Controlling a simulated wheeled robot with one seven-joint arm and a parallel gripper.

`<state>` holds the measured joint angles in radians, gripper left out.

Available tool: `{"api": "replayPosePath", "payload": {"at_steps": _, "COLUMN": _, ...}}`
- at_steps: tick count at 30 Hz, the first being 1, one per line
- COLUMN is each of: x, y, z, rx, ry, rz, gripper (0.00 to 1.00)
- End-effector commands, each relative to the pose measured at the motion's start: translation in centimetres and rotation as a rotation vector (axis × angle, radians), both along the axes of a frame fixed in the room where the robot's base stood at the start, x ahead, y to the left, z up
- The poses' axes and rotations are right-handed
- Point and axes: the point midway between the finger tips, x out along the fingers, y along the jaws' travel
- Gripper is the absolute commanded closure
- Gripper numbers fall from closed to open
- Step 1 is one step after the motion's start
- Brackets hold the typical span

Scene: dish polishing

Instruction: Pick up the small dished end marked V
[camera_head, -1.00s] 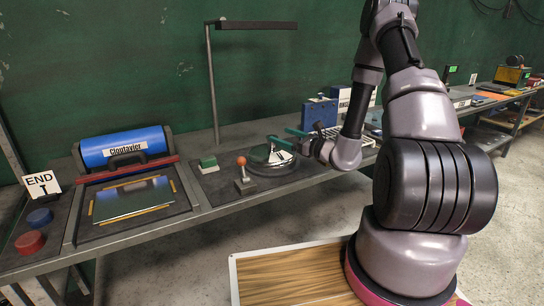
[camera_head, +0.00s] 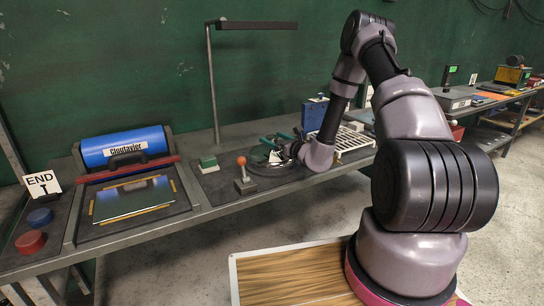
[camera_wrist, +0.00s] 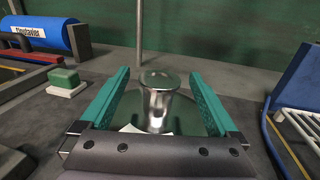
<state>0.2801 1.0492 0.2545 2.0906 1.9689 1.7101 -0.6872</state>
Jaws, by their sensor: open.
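A shiny metal knob (camera_wrist: 160,95) stands between my gripper's fingers in the wrist view. Around its foot is a green-reflecting polished surface (camera_wrist: 185,120), which looks like a dished end. A scrap of white label (camera_wrist: 131,128) shows beside it, but no letter V is readable. My gripper (camera_wrist: 159,74) is open, with one teal finger on each side of the knob and a visible gap on both sides. In the head view my gripper (camera_head: 276,140) is low over the bench at the round dark plate (camera_head: 262,168); the fingers and wrist hide most of the piece.
A lever with an orange ball (camera_head: 241,160) and a green-topped block (camera_head: 208,164) stand left of the plate. A white rack (camera_head: 352,142) and blue block (camera_head: 315,112) are to the right. A lamp post (camera_head: 212,85) rises behind.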

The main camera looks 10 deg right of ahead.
Motion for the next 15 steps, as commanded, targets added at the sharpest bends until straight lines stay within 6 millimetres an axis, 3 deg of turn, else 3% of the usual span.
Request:
{"api": "replayPosePath", "payload": {"at_steps": 9, "x": 0.83, "y": 0.51, "z": -0.01, "rx": 0.0, "ry": 0.001, "rz": 0.001, "gripper": 0.04}}
{"api": "replayPosePath", "payload": {"at_steps": 10, "x": 0.82, "y": 0.5, "z": -0.01, "rx": 0.0, "ry": 0.001, "rz": 0.001, "gripper": 0.08}}
{"api": "replayPosePath", "payload": {"at_steps": 15, "x": 0.81, "y": 0.5, "z": -0.01, "rx": 0.0, "ry": 0.0, "rz": 0.001, "gripper": 0.73}}
